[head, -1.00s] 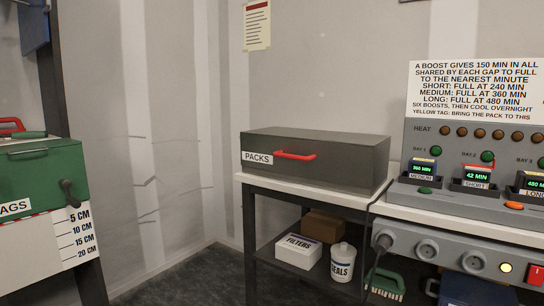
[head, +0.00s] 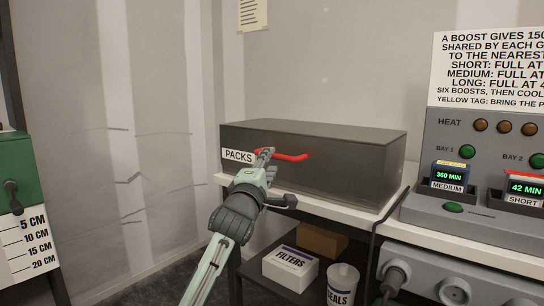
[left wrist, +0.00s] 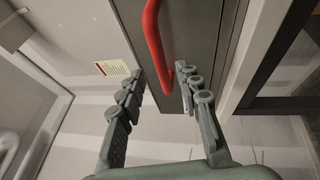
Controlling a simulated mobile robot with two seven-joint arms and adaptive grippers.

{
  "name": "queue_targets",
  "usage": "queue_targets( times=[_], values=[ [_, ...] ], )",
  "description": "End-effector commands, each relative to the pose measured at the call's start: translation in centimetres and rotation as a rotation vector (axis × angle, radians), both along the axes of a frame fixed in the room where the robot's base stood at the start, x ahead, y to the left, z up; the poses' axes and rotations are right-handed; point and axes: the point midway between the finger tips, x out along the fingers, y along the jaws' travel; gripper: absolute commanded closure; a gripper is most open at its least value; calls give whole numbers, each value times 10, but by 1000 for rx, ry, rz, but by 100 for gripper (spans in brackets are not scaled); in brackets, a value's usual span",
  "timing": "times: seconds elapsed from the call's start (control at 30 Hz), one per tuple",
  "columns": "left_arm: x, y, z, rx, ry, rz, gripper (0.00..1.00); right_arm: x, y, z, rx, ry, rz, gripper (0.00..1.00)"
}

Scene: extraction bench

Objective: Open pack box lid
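The pack box (head: 350,170) is a dark grey box with a "PACKS" label (head: 238,155) on its front, standing on a white-topped bench. Its lid is shut. A red bar handle (head: 292,157) sits on the front; it also shows in the left wrist view (left wrist: 156,40). My left gripper (head: 265,155) is in front of the box at the handle's left end. In the left wrist view my left gripper (left wrist: 160,80) is open, its two fingers apart, with the handle's end just beyond and between the tips. No grip on the handle shows. My right gripper is not in view.
The charging station (head: 490,160) with its packs stands right of the box. Below the bench top are a filters box (head: 290,268), a brown box (head: 322,240) and a seals tub (head: 342,285). A green case (head: 14,170) is at the far left. Space above the box is clear.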

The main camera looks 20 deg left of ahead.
Motion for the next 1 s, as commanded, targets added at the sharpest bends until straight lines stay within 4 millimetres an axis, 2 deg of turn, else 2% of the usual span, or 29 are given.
queue_targets(
  times=[0.1, 0.3, 0.63, 0.9, 1.0],
  values=[
    [20, 1, 4, 3, 1, 0, 66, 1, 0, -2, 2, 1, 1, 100],
    [41, 2, 7, 3, 2, 0, 66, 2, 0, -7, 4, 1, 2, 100],
    [44, 2, 7, 2, 2, 0, 66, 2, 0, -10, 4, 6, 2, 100],
    [44, 2, 7, 2, 2, 0, 99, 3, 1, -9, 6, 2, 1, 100],
    [44, 2, 7, 2, 3, 0, 100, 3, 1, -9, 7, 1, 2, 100]
  ],
)
